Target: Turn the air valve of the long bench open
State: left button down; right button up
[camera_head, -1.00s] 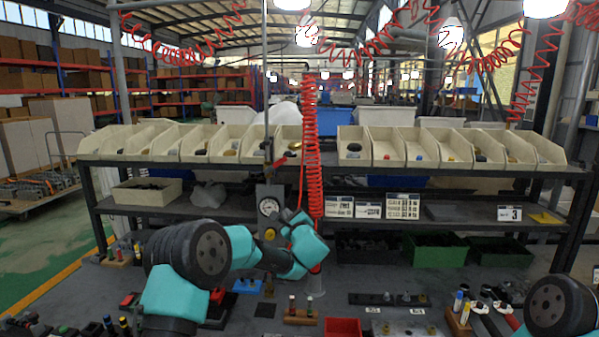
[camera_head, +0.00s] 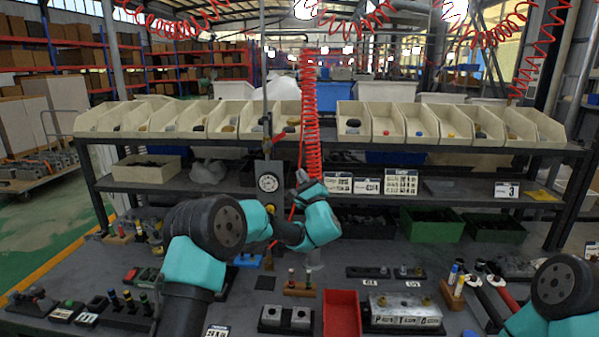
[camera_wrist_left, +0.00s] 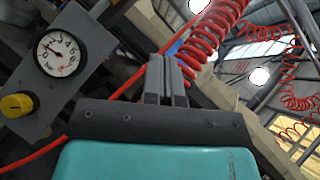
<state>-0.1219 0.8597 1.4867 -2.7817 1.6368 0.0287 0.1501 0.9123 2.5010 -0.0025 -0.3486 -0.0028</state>
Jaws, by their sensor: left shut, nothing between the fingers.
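A small red lever (camera_head: 284,133), which looks like the air valve's handle, sits on the vertical pipe above the grey gauge block (camera_head: 270,206). It slants up to the right. The round white gauge (camera_head: 268,182) also shows in the left wrist view (camera_wrist_left: 62,54), with a yellow knob (camera_wrist_left: 17,105) below it. My left gripper (camera_head: 301,177) is right of the gauge and below the lever, apart from the lever in the head view. In the left wrist view its fingers (camera_wrist_left: 166,78) are together and empty. The lever cannot be made out there. My right gripper is out of view.
A red coiled hose (camera_head: 310,110) hangs close beside the left gripper. A shelf of beige bins (camera_head: 385,125) spans the back. The bench holds a red tray (camera_head: 342,314), a metal block (camera_head: 403,312), a green bin (camera_head: 433,228) and several small parts.

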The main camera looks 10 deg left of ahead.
aim_at(274, 141)
pick_arm(q)
jog(key=s+a+r+x, duration=0.1)
jog(key=s+x, duration=0.1)
jog(key=x, duration=0.9)
jog(key=shift+r, duration=0.35)
